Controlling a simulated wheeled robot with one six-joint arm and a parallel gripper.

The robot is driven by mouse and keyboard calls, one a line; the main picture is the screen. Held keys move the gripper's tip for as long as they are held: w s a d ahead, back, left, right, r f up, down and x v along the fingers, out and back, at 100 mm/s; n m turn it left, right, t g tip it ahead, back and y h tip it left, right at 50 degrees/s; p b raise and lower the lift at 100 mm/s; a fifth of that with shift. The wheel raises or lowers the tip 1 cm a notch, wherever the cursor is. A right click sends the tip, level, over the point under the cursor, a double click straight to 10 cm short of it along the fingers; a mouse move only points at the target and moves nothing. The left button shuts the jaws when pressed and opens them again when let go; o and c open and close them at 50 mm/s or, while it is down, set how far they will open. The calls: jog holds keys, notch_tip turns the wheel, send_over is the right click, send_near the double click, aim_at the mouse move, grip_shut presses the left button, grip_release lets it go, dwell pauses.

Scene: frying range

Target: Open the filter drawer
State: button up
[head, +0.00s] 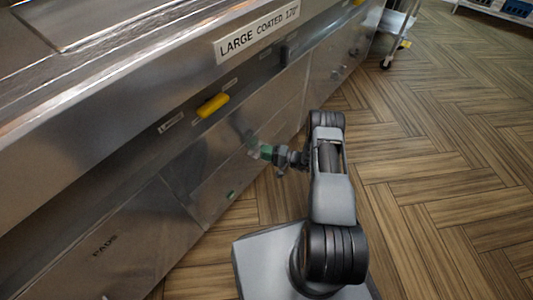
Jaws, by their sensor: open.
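The steel front of the frying range (130,200) runs diagonally from lower left to upper right. I read no label saying filter, so I cannot tell for sure which low panel is the filter drawer. A low panel at the left (125,232) is marked "PADS". The low panel beside it (205,185) has a small green mark (231,194) near its bottom edge and looks shut. My gripper (262,151), with green at its tip, is open and points left at this panel's upper right. It is close to the steel; contact cannot be told.
A yellow handle (213,105) sticks out from the upper front, above and left of my gripper. The sign "LARGE COATED 170" (257,35) is on the range's edge. A wheeled metal trolley (395,30) stands at the back. The wood floor (440,170) at the right is clear.

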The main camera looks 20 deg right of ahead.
grip_shut()
dwell(0.3)
jog(key=shift+s+d, duration=0.1)
jog(key=shift+d, duration=0.1)
